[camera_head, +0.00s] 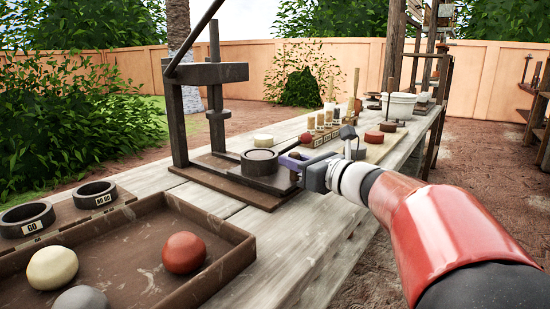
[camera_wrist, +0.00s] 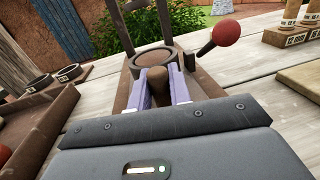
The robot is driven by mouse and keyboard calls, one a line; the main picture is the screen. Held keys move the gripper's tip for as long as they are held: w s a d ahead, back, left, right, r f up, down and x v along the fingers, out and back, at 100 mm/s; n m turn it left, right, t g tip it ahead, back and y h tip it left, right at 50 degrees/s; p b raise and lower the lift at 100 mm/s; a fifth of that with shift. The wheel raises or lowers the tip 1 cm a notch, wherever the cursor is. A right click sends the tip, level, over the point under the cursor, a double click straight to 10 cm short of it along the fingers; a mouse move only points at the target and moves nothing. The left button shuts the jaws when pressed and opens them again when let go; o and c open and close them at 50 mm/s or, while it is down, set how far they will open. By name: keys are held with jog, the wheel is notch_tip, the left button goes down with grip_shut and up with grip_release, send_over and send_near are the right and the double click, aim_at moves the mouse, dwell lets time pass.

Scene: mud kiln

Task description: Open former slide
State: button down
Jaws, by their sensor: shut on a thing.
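The former (camera_head: 260,162) is a dark round cup on a flat slide at the foot of the dark press frame (camera_head: 181,125). In the wrist view the former's ring (camera_wrist: 153,57) lies just beyond my fingers. My gripper (camera_head: 291,161) is at the right front of the former. Its purple fingers (camera_wrist: 160,90) are shut on a brown slide handle (camera_wrist: 156,86). The handle is mostly hidden by my fingers in the head view. The press base (camera_head: 225,182) lies flat on the plank table.
A brown tray (camera_head: 235,238) with several balls is at the front left. GO and NO GO rings (camera_head: 97,193) stand behind it. A red-knobbed lever (camera_wrist: 225,33) rises right of my fingers. Labelled samples (camera_head: 320,128) and a white bowl (camera_head: 400,104) stand farther along the table.

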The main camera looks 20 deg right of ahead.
jog(key=shift+v, duration=1.25)
jog(key=shift+w+d, duration=0.1)
jog(key=shift+d, duration=0.05)
jog(key=c, duration=1.3)
grip_release()
jog(key=v, duration=0.7)
jog(key=shift+s+d, duration=0.2)
jog(key=shift+s, duration=0.15)
